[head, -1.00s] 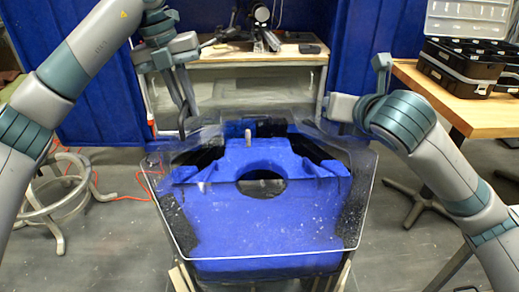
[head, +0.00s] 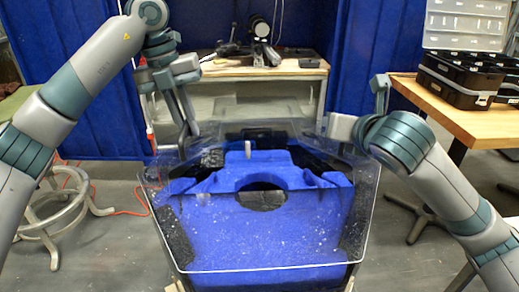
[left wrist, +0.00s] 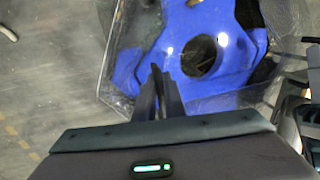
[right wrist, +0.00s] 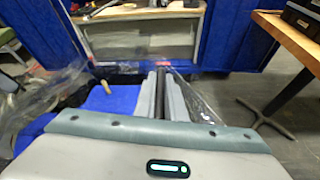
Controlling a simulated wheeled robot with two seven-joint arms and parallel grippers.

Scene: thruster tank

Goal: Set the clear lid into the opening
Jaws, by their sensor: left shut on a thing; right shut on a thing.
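The clear lid (head: 366,205) is a large see-through panel with a bright thin rim, stretched across the head view over the blue tank (head: 262,238). The tank has a round hole, dark inner sides and a small pale peg; it shows through the lid. My left gripper (head: 190,138) is shut on the lid's far left edge; its fingers also show in the left wrist view (left wrist: 158,82). My right gripper (head: 326,124) is at the far right edge; its fingers are together on the lid in the right wrist view (right wrist: 162,75). The gap between lid and tank is hard to judge.
A workbench (head: 255,68) with tools stands behind the tank. A wooden table (head: 452,112) with an open black case (head: 460,82) is at right. A round metal stool frame (head: 50,215) stands at left.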

